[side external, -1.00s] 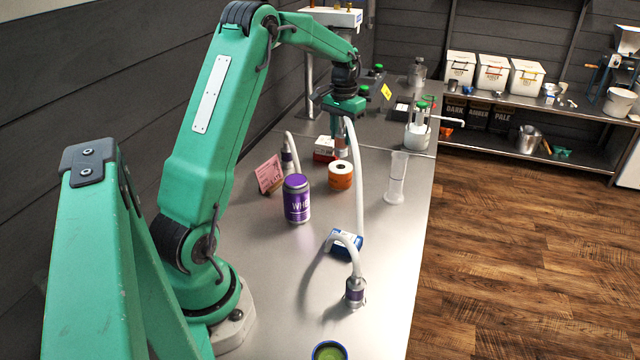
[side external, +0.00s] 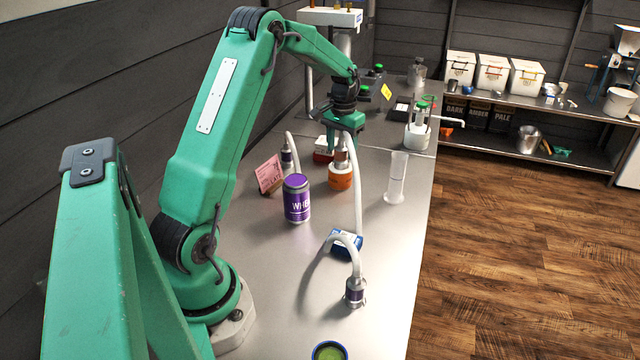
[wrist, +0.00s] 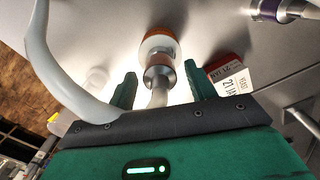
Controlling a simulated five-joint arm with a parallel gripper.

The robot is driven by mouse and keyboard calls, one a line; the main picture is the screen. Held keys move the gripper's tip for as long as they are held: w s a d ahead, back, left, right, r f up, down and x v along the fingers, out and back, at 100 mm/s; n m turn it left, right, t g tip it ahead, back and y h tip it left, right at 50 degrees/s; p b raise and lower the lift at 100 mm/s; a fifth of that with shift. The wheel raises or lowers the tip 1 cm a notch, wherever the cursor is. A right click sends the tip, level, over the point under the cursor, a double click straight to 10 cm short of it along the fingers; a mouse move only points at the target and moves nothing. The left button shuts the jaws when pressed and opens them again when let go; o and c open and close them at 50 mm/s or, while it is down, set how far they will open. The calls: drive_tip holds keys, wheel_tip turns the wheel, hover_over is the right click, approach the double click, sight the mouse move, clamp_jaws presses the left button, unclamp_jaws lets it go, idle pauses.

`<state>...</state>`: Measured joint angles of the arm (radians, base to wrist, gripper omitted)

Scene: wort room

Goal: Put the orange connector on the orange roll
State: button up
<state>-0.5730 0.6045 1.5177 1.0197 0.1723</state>
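The orange connector (side external: 341,158), a metal fitting with an orange band and a white hose (side external: 358,200), stands upright on the orange roll (side external: 340,180). It covers the roll's hole. In the wrist view the connector (wrist: 158,74) is in line with the roll (wrist: 160,41), its foot over the roll's white top. My gripper (side external: 341,145) is above the roll, around the connector's upper part. In the wrist view my gripper's fingers (wrist: 160,90) are spread, with a gap on both sides of the connector. The exact seating at the foot is partly hidden.
A purple can (side external: 297,198) and a pink card (side external: 269,174) stand left of the roll. A clear cylinder (side external: 397,180) stands to the right. A red-and-white box (side external: 323,149) is close behind.

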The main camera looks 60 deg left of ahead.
drive_tip(key=shift+r, duration=0.1)
wheel_tip(320, 180, up, 12)
idle(1.0)
idle(0.4)
drive_tip(key=s+d+r+m+t, duration=0.1)
drive_tip(key=s+d+r, duration=0.3)
drive_tip(key=d, duration=0.5)
drive_tip(key=s+d+r+m+t, duration=0.1)
drive_tip(key=s+d+r, duration=0.25)
drive_tip(key=d, duration=0.45)
drive_tip(key=s+d+f+m+t, duration=0.2)
drive_tip(key=s+d+f+t, duration=0.1)
drive_tip(key=s+d, duration=0.8)
drive_tip(key=s+f, duration=0.1)
drive_tip(key=s, duration=0.2)
drive_tip(key=shift+d+f+m+t, duration=0.15)
drive_tip(key=shift+f+m+t, duration=0.15)
drive_tip(key=shift+f, duration=0.05)
